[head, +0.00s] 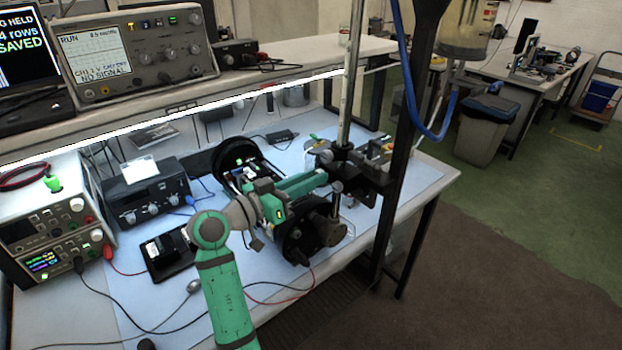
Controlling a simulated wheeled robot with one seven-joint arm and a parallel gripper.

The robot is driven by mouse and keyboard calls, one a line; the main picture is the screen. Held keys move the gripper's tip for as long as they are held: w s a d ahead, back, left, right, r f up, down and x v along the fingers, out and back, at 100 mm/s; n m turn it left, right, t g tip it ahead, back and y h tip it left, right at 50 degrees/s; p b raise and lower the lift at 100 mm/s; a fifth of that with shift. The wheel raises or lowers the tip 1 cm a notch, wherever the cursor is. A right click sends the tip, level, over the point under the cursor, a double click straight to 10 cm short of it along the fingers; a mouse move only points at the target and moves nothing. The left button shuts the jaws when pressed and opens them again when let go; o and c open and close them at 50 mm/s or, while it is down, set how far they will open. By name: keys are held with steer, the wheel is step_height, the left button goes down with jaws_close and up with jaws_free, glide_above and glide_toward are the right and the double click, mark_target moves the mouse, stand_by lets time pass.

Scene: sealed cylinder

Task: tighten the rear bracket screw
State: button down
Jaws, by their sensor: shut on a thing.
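A dark cylinder assembly lies on the bench, with a black round flange (228,152) at its far end and a black end part (312,236) at its near end. Its open middle shows electronics. A metal stand post (345,85) rises beside it and carries a dark clamp bracket (368,172). My green arm reaches across the cylinder. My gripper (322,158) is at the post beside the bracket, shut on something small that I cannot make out. The rear bracket screw is too small or hidden to tell, and I cannot tell whether the gripper touches it.
An oscilloscope (135,52) is on the shelf above. Red and black leads cross the blue mat (180,312). A dark upright (405,140) and blue hose (408,80) flank the bracket's right.

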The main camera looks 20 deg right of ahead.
steer(key=shift+a, duration=0.2)
stand_by(0.4)
steer(key=c, duration=1.6)
jaws_free()
steer(key=v, duration=1)
steer(key=shift+s+a+r, duration=0.1)
steer(key=shift+s+a, duration=0.1)
steer(key=shift+a, duration=0.15)
steer(key=shift+w, duration=0.1)
